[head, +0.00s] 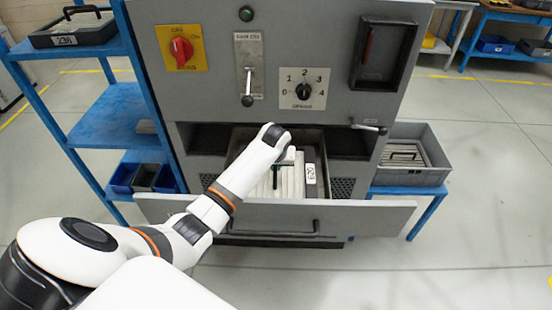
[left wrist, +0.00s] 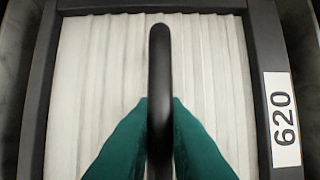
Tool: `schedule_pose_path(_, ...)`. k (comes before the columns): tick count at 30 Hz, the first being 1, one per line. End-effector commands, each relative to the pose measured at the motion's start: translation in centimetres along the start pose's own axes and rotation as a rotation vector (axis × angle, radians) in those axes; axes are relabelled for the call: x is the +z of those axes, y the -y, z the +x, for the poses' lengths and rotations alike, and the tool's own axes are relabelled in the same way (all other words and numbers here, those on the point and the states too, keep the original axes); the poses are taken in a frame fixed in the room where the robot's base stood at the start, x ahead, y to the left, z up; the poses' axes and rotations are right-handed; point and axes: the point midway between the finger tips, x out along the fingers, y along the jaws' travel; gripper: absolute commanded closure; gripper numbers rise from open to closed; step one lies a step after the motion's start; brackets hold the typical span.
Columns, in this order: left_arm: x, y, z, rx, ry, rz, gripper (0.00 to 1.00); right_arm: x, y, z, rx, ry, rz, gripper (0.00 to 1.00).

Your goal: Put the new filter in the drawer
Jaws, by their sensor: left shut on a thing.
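A pleated white filter (head: 292,183) with a dark frame is inside the outline of the open drawer (head: 270,213) of the grey cabinet. My left forearm hides the filter's left part. My right gripper is not in view.
Another dark-framed filter (head: 75,35) lies on the blue shelf at upper left. A grey bin (head: 408,178) on a blue stand at right holds another filter. A small lever (head: 369,128) projects right of the drawer opening. Blue bins (head: 125,178) stand at lower left.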

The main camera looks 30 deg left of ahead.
Motion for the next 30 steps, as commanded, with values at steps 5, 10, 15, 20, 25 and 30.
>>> schedule_pose_path(5,0.7,0.1,0.5,-0.001,0.005,-0.001,1.00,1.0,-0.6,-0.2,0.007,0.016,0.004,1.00)
schedule_pose_path(10,2.3,0.0,0.9,0.000,0.005,-0.001,1.00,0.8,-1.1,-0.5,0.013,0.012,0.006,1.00)
schedule_pose_path(15,4.0,0.0,1.7,0.000,0.005,-0.001,1.00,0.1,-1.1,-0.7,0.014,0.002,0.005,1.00)
schedule_pose_path(20,3.3,0.0,2.8,0.000,0.003,0.000,1.00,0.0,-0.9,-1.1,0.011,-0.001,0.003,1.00)
schedule_pose_path(25,3.3,0.0,2.9,-0.001,0.004,0.000,1.00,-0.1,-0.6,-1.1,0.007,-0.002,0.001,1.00)
schedule_pose_path(30,3.0,0.0,3.1,0.001,0.001,0.001,0.83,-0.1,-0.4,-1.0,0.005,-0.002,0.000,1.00)
